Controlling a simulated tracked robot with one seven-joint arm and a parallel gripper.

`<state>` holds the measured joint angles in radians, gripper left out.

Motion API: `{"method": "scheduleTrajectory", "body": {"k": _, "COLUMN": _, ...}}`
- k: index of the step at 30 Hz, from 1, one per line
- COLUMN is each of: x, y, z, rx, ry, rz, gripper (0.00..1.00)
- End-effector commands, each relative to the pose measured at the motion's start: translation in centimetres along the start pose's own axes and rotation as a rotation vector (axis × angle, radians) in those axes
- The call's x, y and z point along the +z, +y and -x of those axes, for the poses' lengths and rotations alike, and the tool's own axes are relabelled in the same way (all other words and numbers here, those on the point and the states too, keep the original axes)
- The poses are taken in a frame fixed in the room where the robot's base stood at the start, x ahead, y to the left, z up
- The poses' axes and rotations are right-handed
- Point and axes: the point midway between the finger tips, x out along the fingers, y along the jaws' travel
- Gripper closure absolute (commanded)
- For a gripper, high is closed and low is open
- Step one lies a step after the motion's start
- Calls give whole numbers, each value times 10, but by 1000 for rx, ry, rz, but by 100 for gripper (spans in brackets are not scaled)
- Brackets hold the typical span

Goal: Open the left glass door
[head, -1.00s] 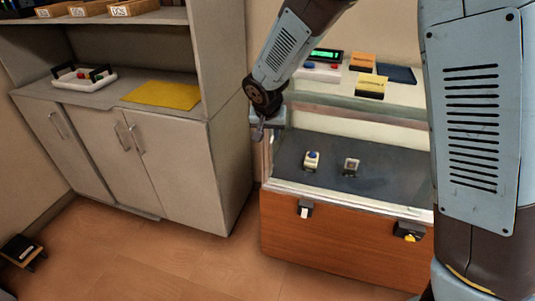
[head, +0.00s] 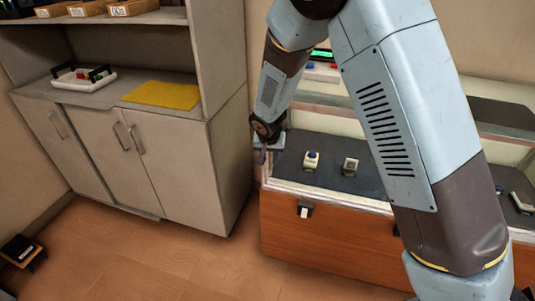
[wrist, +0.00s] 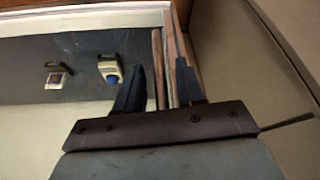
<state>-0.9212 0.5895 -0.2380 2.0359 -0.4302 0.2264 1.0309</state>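The glass display case (head: 335,197) stands on a wooden base to the right of the cabinet. Its glass is see-through, so I cannot clearly make out the left door's pane. My gripper (head: 262,155) is at the case's front left corner, fingers downward. In the wrist view my gripper (wrist: 161,68) has its two dark fingers apart. Narrow brownish upright strips (wrist: 172,70) at the case's edge show between them; I cannot tell whether the fingers touch these. No held object shows.
A small device with a blue knob (head: 311,160) and a square one (head: 350,165) sit inside the case. A black-and-white latch (head: 305,209) is on the wooden front. The grey cabinet (head: 165,165) stands close to my gripper's left.

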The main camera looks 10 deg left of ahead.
Motion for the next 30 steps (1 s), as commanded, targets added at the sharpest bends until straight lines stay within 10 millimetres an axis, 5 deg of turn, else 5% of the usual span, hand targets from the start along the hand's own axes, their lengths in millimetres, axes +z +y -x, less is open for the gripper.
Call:
{"method": "scheduleTrajectory", "body": {"k": 11, "x": 0, "y": 0, "z": -5, "rx": -1, "ry": 0, "rz": 0, "gripper": 62}}
{"method": "scheduleTrajectory", "body": {"k": 23, "x": 0, "y": 0, "z": -4, "rx": -1, "ry": 0, "rz": 0, "gripper": 99}}
{"method": "scheduleTrajectory", "body": {"k": 30, "x": 0, "y": 0, "z": -4, "rx": -1, "ry": 0, "rz": 0, "gripper": 100}}
